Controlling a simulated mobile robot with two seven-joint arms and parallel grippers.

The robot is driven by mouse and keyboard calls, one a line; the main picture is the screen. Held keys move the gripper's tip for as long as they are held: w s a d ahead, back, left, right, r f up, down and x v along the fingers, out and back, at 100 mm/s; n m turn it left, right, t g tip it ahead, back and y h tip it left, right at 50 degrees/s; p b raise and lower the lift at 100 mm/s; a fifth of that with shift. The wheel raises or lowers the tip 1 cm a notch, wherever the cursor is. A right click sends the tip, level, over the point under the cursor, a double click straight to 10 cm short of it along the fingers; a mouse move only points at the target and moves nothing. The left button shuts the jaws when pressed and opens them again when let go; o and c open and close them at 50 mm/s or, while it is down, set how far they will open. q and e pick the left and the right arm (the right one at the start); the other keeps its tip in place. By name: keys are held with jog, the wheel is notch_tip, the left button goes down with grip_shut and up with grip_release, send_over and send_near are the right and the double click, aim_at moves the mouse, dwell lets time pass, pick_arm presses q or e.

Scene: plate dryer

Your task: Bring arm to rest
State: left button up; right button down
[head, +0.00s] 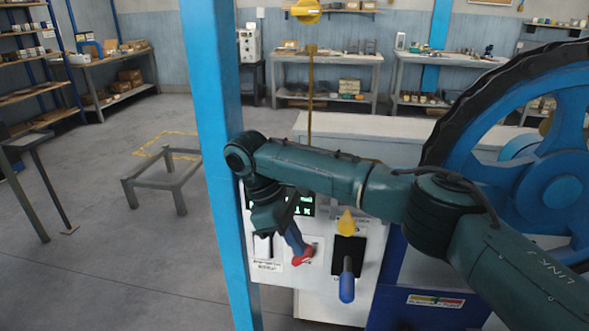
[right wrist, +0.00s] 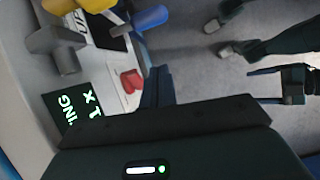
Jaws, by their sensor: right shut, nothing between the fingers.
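My right arm reaches in from the right in the head view, bent at the elbow, with its wrist turned down at the control panel (head: 312,272). My right gripper (head: 298,244) is shut and empty, its fingertips close to the red knob (head: 305,256). In the right wrist view the shut fingers (right wrist: 157,85) are beside the red knob (right wrist: 131,81); I cannot tell whether they touch. My left gripper (right wrist: 268,86) appears at the right edge of that view, its two fingers apart and empty; it is not in the head view.
A blue handle (head: 347,284) and a yellow knob (head: 347,222) are on the panel to the right. A blue post (head: 218,130) stands close left of my wrist. A large blue wheel (head: 555,180) is at right. Open floor lies left, around a low grey frame (head: 160,180).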

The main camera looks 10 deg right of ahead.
jog(key=s+a+f+y, duration=0.4)
jog(key=s+a+f, duration=0.1)
jog(key=s+f, duration=0.25)
jog(key=s+a+f+y, duration=0.3)
jog(key=s+a+f, duration=0.2)
jog(key=s+f, duration=0.25)
jog(key=s+d+f+m+t+h, duration=0.1)
jog(key=s+d+m+t, duration=0.35)
jog(key=d, duration=0.85)
jog(key=s+d+f+m+t+h, duration=0.1)
jog(key=s+d+m, duration=0.65)
jog(key=d, duration=0.55)
jog(key=w+a+f+n+t+y, duration=0.1)
jog(key=w+a+f+t+y, duration=0.1)
jog(key=w+a+f+t, duration=0.3)
notch_tip(320, 180, down, 4)
jog(key=shift+a+r+t+y, duration=0.25)
jog(key=shift+a+t+y, duration=0.05)
jog(key=shift+a+t, duration=0.4)
